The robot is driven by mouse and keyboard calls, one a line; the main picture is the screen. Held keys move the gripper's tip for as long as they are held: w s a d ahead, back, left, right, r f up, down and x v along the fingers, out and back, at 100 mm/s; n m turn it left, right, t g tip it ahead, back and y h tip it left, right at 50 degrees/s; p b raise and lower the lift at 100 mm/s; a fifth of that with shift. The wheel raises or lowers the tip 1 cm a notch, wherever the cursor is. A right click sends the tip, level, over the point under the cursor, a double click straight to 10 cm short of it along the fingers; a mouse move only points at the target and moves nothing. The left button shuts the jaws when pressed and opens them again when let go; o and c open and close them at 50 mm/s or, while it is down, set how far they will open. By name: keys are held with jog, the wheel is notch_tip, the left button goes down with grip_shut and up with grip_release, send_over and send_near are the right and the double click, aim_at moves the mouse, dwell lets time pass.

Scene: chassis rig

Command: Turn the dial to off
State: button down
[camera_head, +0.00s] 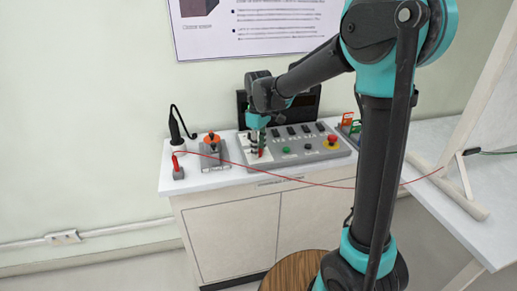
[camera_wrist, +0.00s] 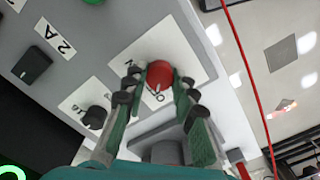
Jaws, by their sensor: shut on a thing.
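The red dial (camera_wrist: 159,73) sits on a white label plate (camera_wrist: 185,45) on the grey control panel (camera_head: 312,152). A pale pointer mark shows on its lower edge in the wrist view. The plate's lettering is partly hidden, so I cannot tell which setting the mark points at. My gripper (camera_wrist: 156,86) is shut on the dial, with one finger at each side of it. In the head view my gripper (camera_head: 259,146) reaches down onto the left end of the panel, largely covering the dial.
A black knob (camera_wrist: 95,117) and a black switch (camera_wrist: 32,66) are close by on the panel. A red button (camera_head: 332,140) is at its right end. An orange-topped control box (camera_head: 212,150) stands to the left. A red cable (camera_head: 300,180) hangs across the cabinet front.

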jog(key=shift+n, duration=0.3)
jog(key=c, duration=1.2)
grip_release()
jog(key=shift+r, duration=0.1)
notch_tip(320, 180, up, 12)
jog(key=shift+d, duration=0.1)
